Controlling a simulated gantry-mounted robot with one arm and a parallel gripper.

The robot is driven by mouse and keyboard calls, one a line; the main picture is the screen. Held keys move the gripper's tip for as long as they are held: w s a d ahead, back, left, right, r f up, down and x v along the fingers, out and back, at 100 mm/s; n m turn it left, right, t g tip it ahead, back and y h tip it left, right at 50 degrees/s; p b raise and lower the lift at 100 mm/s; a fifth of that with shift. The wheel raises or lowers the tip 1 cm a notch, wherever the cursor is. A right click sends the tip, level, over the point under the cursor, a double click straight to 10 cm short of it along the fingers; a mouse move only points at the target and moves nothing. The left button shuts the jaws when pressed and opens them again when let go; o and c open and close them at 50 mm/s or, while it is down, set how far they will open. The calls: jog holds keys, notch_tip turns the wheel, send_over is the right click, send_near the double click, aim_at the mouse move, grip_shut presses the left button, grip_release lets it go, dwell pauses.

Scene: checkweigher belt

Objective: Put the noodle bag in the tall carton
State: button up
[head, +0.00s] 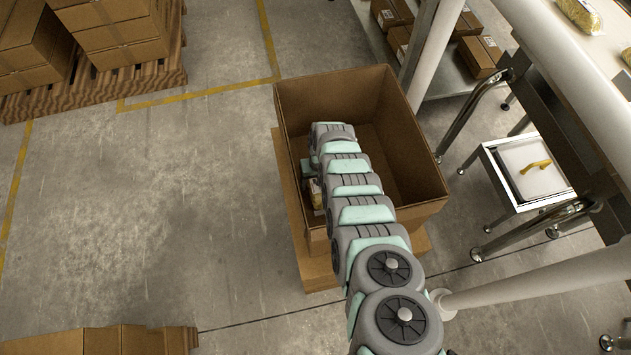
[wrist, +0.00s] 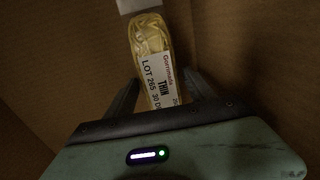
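The tall carton (head: 410,140) is an open brown box in the middle of the head view. My arm reaches down into it along its left side. The noodle bag (head: 315,193) shows only as a small yellow and white piece beside my arm, inside the left wall. In the wrist view the noodle bag (wrist: 150,45) is yellow with a white printed label, and brown cardboard surrounds it. My gripper (wrist: 162,78) has its two dark fingers on either side of the bag, seemingly closed on it. The bag's near end is hidden behind the gripper body.
The carton stands on a wider brown base (head: 290,200). White frame posts (head: 430,40) and a conveyor with another yellow bag (head: 580,14) stand at the right.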

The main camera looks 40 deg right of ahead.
jog(key=shift+o, duration=0.6)
jog(key=r+p, duration=0.2)
jog(key=r, duration=0.1)
jog(key=r+p, duration=0.3)
jog(key=r, duration=0.1)
jog(key=d+r+p, duration=0.1)
jog(key=r+p, duration=0.2)
jog(key=shift+s+r, duration=0.2)
jog(key=shift+s+r+p, duration=0.15)
jog(key=shift+r+p, duration=0.35)
jog(key=shift+r, duration=0.4)
